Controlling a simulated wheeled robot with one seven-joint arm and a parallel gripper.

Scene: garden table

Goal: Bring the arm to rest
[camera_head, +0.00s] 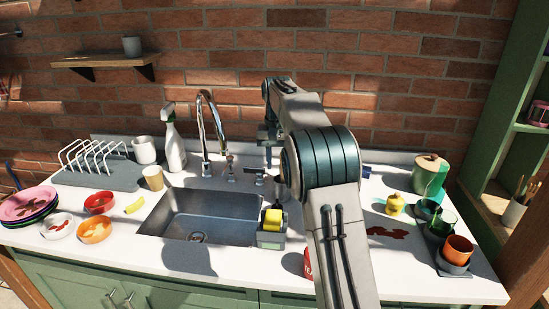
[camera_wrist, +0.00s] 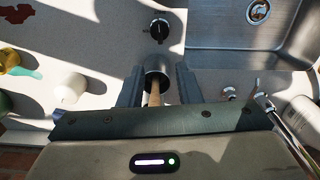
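My arm (camera_head: 328,160) rises from the bottom of the head view, bends at a dark joint and reaches back toward the brick wall. My gripper (camera_head: 268,143) points down behind the sink, close to the faucet. In the wrist view my gripper (camera_wrist: 158,72) has its two fingers apart. A grey metal cup (camera_wrist: 158,66) with a wooden handle (camera_wrist: 154,95) in it shows between them, with a visible gap on each side. Nothing appears held. My arm hides part of the counter in the head view.
The sink (camera_head: 205,215) and faucet (camera_head: 207,135) are left of my arm. A spray bottle (camera_head: 173,140), dish rack (camera_head: 95,168) and bowls (camera_head: 99,203) stand further left. A white object (camera_wrist: 70,88) is beside my gripper.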

